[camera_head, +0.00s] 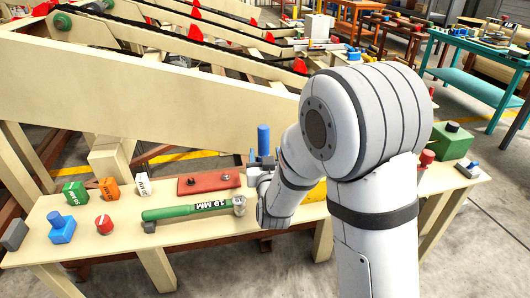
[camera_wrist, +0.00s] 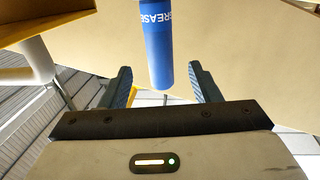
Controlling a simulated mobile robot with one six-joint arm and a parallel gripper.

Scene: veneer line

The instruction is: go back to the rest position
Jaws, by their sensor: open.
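A blue grease tube (camera_wrist: 157,45) with white lettering is upright ahead of my gripper (camera_wrist: 160,70) in the wrist view. My gripper's two dark fingers are apart, one on each side of the tube's lower end, with gaps showing. In the head view the blue tube (camera_head: 263,139) stands up just above my gripper (camera_head: 258,161), which is low over the workbench (camera_head: 285,226). My arm hides part of the gripper and the tube's base, so I cannot tell what the tube rests on.
A green 19 MM wrench (camera_head: 185,211) and a red plate (camera_head: 208,182) lie left of my gripper. Green (camera_head: 75,192), orange (camera_head: 109,188) and white (camera_head: 143,185) blocks stand further left. A large beige machine panel (camera_head: 150,95) rises behind the bench. A green box (camera_head: 451,141) stands right.

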